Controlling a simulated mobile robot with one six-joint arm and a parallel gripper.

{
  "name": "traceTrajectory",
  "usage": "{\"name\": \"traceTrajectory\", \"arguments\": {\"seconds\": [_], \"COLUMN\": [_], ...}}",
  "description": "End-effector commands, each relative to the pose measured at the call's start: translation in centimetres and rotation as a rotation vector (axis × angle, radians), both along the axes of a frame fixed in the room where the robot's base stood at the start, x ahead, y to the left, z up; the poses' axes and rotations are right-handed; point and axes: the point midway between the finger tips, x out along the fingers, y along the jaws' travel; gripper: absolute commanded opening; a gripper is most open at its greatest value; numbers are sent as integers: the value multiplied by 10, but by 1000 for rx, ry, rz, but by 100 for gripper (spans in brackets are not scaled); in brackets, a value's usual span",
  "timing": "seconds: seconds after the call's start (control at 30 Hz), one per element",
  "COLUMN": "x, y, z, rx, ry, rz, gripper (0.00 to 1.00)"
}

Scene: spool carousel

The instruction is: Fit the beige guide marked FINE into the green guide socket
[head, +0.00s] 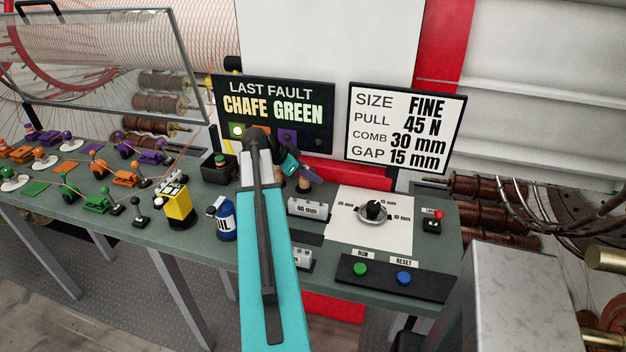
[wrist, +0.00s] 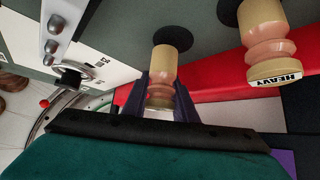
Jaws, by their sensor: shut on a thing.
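My gripper (head: 305,175) is over the bench near the fault screen. In the wrist view its purple fingers (wrist: 165,88) are shut on a beige guide (wrist: 168,66). The guide's far end meets a dark round seat (wrist: 172,38); I see no gap between them. Its marking cannot be read. A second beige guide (wrist: 262,42), marked HEAVY, stands beside it on another dark seat, apart from my fingers. On the left of the bench in the head view are green fittings (head: 97,202) and a flat green plate (head: 36,188); I cannot tell which is the guide socket.
A black box (head: 218,170), a yellow device (head: 178,206) and a blue oil bottle (head: 222,220) stand left of my arm. Orange and purple fittings crowd the far left. A dial panel (head: 345,228) and button panel (head: 380,278) lie right. The screen (head: 275,112) reads CHAFE GREEN; a sign (head: 405,128) reads FINE.

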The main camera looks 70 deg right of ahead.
Motion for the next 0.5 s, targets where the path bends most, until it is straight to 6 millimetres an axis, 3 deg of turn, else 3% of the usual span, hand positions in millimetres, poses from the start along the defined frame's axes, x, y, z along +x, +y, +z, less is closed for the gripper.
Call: {"name": "traceTrajectory", "arguments": {"seconds": [0.5], "x": [0], "y": [0], "z": [50], "rx": [-2], "ry": [0], "rz": [0], "gripper": [1]}}
